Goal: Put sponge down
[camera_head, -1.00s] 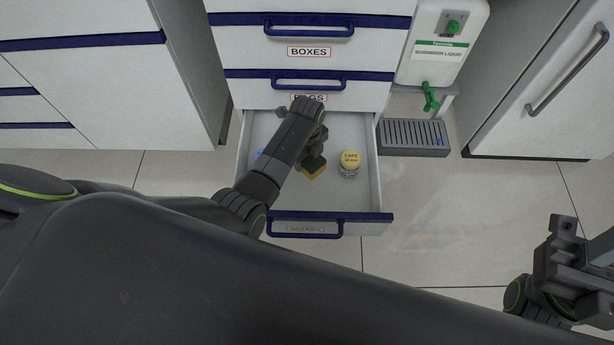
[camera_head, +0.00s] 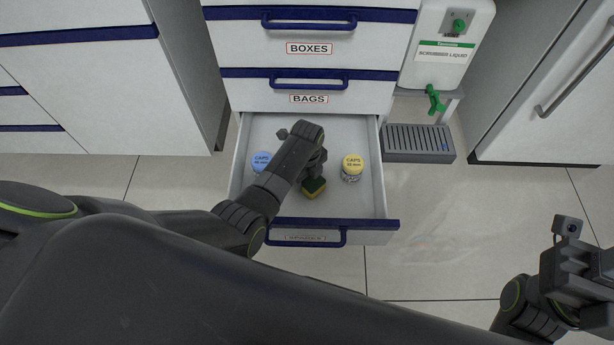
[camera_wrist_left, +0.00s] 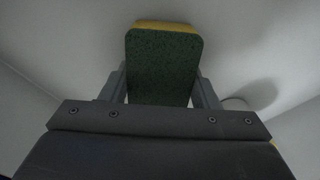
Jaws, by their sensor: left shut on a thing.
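The sponge (camera_head: 313,188) has a dark green face and a yellow layer. It is over or in the open drawer (camera_head: 350,206), left of the yellow-lidded jar. My left gripper (camera_head: 313,176) is shut on it from above. In the left wrist view the sponge (camera_wrist_left: 162,65) sits between the two fingers, green face towards the camera, with the pale drawer surface behind it. I cannot tell whether the sponge touches the drawer floor. My right gripper (camera_head: 582,272) is at the right edge, away from the drawer; its jaws are unclear.
In the drawer stand a yellow-lidded caps jar (camera_head: 352,168) and a blue-lidded caps jar (camera_head: 261,161), partly behind my arm. Closed drawers marked BOXES and BAGS (camera_head: 308,98) are above. A scrubber liquid dispenser (camera_head: 446,48) and grey drip tray (camera_head: 418,143) are to the right.

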